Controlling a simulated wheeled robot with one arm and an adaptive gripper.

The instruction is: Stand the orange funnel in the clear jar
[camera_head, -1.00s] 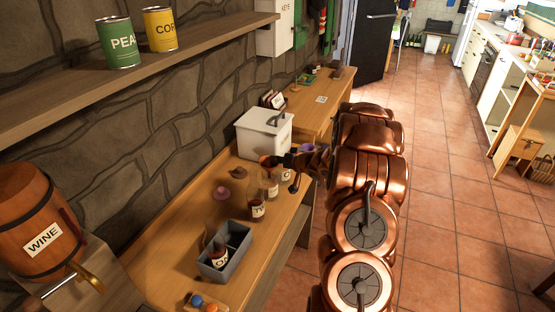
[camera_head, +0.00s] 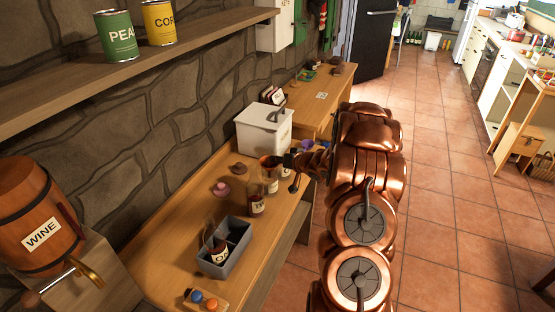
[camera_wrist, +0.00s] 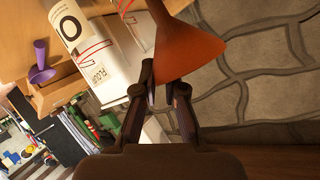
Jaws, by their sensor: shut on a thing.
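My gripper (camera_wrist: 165,85) is shut on the orange funnel (camera_wrist: 188,50), which fills the top middle of the wrist view. In the head view the funnel (camera_head: 268,161) shows as a small orange patch at the end of my gripper (camera_head: 281,160), above the bench. Glass jars with white labels stand in a row there. One jar (camera_head: 271,182) is just below the funnel and another (camera_head: 257,204) is nearer the camera. I cannot tell for sure which is the clear jar. The funnel appears above the jars, not in one.
A white bin (camera_head: 262,130) stands close behind the jars. A grey divided crate (camera_head: 247,240) holds a jar (camera_head: 217,250). A pink lid-like piece (camera_head: 222,189) lies on the bench. A purple funnel (camera_wrist: 41,62) shows in the wrist view. A wine barrel (camera_head: 38,225) stands at left.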

